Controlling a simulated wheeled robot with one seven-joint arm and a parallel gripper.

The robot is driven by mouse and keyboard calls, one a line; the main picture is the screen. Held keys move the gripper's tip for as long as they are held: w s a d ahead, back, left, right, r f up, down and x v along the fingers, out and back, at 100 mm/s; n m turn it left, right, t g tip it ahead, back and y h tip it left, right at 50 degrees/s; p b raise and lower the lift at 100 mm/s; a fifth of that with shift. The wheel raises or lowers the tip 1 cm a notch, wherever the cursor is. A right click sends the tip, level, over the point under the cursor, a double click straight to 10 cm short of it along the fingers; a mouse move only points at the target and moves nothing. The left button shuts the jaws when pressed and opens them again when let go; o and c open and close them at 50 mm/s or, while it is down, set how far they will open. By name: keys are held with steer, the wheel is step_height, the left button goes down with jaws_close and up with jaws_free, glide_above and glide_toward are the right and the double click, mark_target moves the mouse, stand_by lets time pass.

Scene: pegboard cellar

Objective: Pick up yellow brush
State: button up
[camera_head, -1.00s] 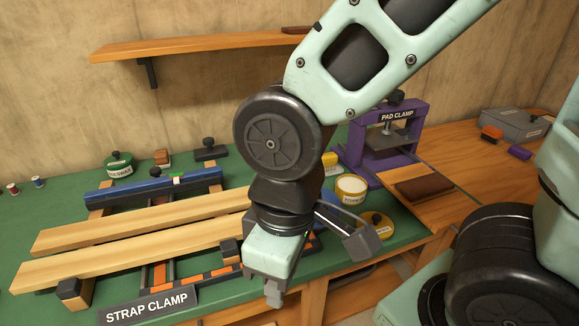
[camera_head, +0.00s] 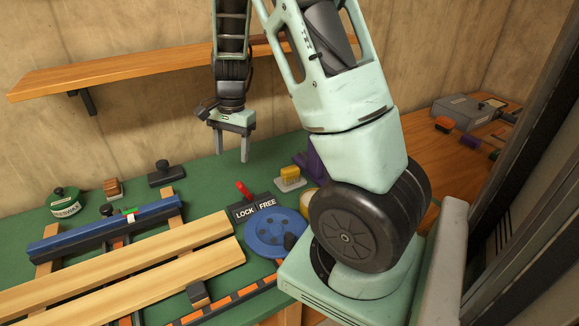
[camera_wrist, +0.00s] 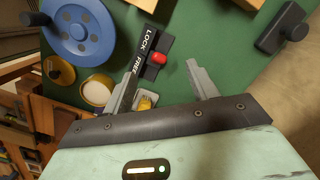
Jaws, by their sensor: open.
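The yellow brush (camera_head: 290,175), a small yellow block on a pale base, sits on the green bench top, right of the LOCK/FREE plate. In the wrist view the yellow brush (camera_wrist: 146,100) shows partly, next to my left finger, with the rest hidden by my gripper. My gripper (camera_head: 231,158) points down above the bench, left of the brush and apart from it in the head view. Its two fingers are spread, with nothing between them, also in the wrist view (camera_wrist: 165,70).
A red lever (camera_head: 243,190) stands on the LOCK/FREE plate, beside a blue wheel (camera_head: 268,232). A purple clamp (camera_head: 311,160) is partly hidden behind my arm. A dark handled block (camera_head: 167,174) is at left. Long boards (camera_head: 170,250) lie in front. A shelf (camera_head: 130,68) hangs on the wall.

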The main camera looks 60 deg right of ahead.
mark_target(290, 168)
steer(key=s+d+m+h+p, duration=0.1)
steer(key=s+d+m, duration=0.25)
steer(key=d, duration=0.55)
steer(key=s+d+m, duration=0.2)
steer(key=d+m, duration=0.2)
steer(key=d, duration=0.4)
steer(key=f, duration=0.4)
steer(key=f+p, duration=0.1)
steer(key=f, duration=0.2)
steer(key=d+f, duration=0.1)
steer(key=f, duration=0.3)
steer(key=shift+s+f+p, duration=0.3)
steer(key=shift+s, duration=0.05)
steer(key=shift+s+a+f+p, duration=0.1)
steer(key=shift+f+p, duration=0.3)
steer(key=shift+f, duration=1.15)
steer(key=shift+s+f+p, duration=0.1)
steer(key=shift+f+p, duration=0.25)
steer(key=shift+f, duration=1.15)
steer(key=c, duration=1.1)
